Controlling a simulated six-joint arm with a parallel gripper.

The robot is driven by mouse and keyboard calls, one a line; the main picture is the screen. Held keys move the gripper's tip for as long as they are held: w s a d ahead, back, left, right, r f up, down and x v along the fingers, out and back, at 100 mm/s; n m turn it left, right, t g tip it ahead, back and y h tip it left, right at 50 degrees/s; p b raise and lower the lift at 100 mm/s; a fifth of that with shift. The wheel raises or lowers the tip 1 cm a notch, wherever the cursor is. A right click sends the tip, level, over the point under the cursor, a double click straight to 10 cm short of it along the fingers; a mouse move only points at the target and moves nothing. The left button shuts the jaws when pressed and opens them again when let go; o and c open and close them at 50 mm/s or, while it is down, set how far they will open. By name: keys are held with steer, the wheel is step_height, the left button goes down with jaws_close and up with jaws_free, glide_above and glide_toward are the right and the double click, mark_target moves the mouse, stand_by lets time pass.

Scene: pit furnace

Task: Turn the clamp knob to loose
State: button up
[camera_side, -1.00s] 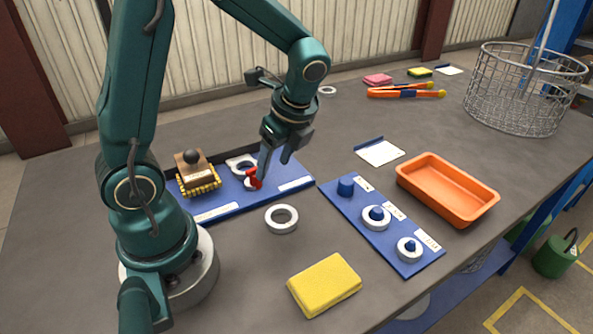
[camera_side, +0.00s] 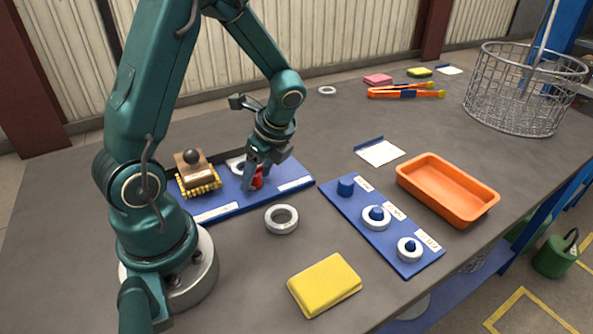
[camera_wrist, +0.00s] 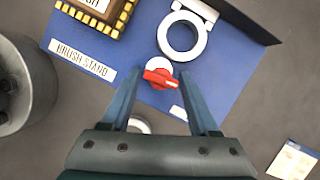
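The clamp knob (camera_wrist: 161,78) is red with a white pointer mark and sits on a white round base on the blue brush stand board (camera_wrist: 106,41). In the side view the red knob (camera_side: 257,178) is partly hidden by my gripper (camera_side: 257,184). In the wrist view my gripper (camera_wrist: 162,92) is open, with one finger on each side of the knob and a gap to both. A white ring clamp (camera_wrist: 183,36) lies on the board just beyond the knob.
A brush with a wooden block (camera_side: 192,165) stands left on the board. A loose ring (camera_side: 282,219) and a yellow sponge (camera_side: 325,285) lie in front. A blue peg board (camera_side: 354,215) and an orange tray (camera_side: 447,189) are to the right.

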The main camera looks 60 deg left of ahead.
mark_target(258, 172)
jaws_close()
steer(key=n, duration=0.2)
steer(key=n+g, duration=0.1)
steer(key=n, duration=0.1)
steer(key=shift+w+a+g+h, duration=0.1)
steer(key=shift+g+h, duration=0.2)
steer(key=shift+h, duration=0.1)
steer(key=shift+o, duration=0.6)
jaws_free()
steer(key=shift+v, duration=2.6)
steer(key=shift+r, duration=0.1)
